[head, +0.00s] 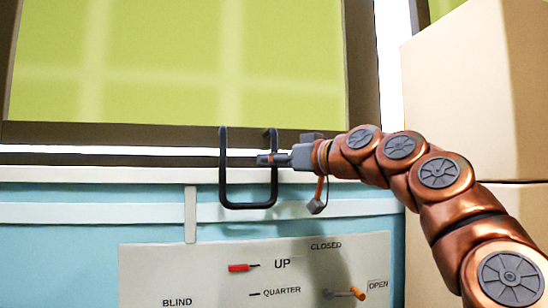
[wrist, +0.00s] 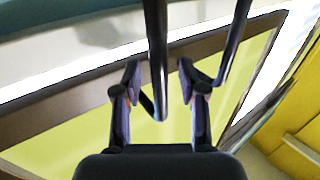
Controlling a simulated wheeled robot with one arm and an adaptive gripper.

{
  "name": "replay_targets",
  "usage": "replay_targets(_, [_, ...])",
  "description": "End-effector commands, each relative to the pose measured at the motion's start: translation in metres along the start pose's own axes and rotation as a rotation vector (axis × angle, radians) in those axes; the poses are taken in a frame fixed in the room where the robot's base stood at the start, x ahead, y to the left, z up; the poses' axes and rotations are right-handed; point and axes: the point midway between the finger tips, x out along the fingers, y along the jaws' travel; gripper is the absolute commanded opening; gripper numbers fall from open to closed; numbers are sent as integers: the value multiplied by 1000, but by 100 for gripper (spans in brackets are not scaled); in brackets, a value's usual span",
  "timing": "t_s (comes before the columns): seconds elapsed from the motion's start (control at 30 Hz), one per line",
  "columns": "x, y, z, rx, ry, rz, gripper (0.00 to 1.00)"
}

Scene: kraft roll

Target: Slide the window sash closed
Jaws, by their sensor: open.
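The window sash (head: 185,133) has a dark brown frame around a yellow-green pane, in the upper left of the head view. A bright white strip shows along its lower edge and another to its right. A dark U-shaped handle (head: 248,205) stands out at the sash's lower edge. My gripper (head: 268,159) is at the handle's right upright, reaching in from the right. In the wrist view the fingers are apart, with one handle bar (wrist: 156,45) between them. There seems to be room on both sides of the bar; contact cannot be told.
Below the window is a pale blue wall with a white ledge (head: 90,213). A panel (head: 200,285) there carries BLIND, UP, QUARTER, CLOSED and OPEN labels, a red lever (head: 238,268) and an orange-tipped lever (head: 345,294). Stacked cardboard boxes (head: 475,95) stand at the right, behind my arm.

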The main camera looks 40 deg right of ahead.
Motion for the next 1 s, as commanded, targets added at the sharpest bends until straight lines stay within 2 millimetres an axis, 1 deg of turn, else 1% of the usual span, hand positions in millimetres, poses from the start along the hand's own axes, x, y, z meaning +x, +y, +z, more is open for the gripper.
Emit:
replay_targets(0.23, [1,0,0,0,1,1,40])
replay_targets(0.6, [1,0,0,0,0,1,2])
replay_targets(0.63, [1,0,0,0,0,1,0])
replay_targets(1.0, [1,0,0,0,0,1,0])
